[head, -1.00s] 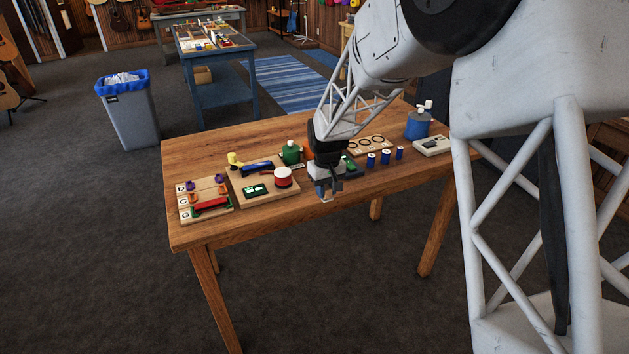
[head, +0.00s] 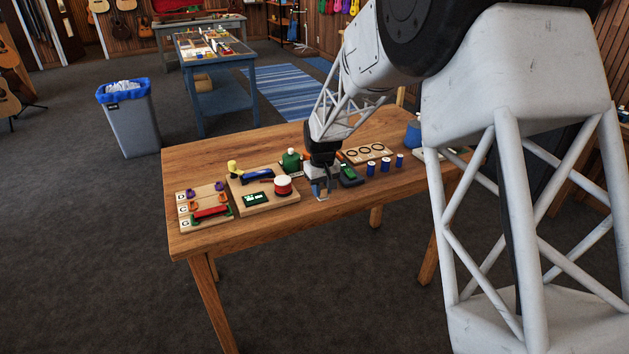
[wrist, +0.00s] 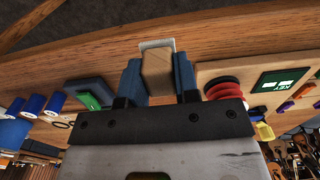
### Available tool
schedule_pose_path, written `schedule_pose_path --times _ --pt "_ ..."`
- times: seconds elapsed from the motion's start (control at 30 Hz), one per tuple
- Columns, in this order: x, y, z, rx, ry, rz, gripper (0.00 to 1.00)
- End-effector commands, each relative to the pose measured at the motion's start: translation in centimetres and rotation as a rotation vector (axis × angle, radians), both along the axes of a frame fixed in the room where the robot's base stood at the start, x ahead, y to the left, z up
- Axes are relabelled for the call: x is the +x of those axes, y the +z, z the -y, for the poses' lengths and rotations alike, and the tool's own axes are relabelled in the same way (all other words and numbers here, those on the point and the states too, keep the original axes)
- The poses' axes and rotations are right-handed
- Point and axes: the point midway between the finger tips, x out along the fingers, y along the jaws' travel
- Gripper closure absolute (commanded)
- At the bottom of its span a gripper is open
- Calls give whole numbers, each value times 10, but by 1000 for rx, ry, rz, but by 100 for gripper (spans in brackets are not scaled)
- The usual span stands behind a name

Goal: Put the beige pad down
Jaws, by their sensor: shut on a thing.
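My gripper (head: 321,190) is over the wooden table (head: 215,239) near its front edge, just right of the wooden board with the red-sided round tin. In the wrist view its two blue fingers (wrist: 157,80) are shut on the beige pad (wrist: 157,73), a small block with a pale strip at its far end. The pad is between the fingertips, close to the table top. I cannot tell whether it touches the wood. In the head view the pad is mostly hidden by the fingers.
The red-sided tin (head: 283,187) stands on a board (head: 278,203) left of my gripper. A dark device with a green screen (head: 349,174) is close on the right. Blue cylinders (head: 371,169) stand farther right. Bare wood lies along the front edge.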

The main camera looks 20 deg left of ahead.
Motion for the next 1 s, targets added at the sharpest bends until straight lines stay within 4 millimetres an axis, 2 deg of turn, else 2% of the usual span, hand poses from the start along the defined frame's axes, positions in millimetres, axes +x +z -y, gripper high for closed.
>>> schedule_pose_path --times 0.7,1.0 --pt "73 -9 -45 0 0 0 93" --pt "93 -10 -57 0 0 0 93"
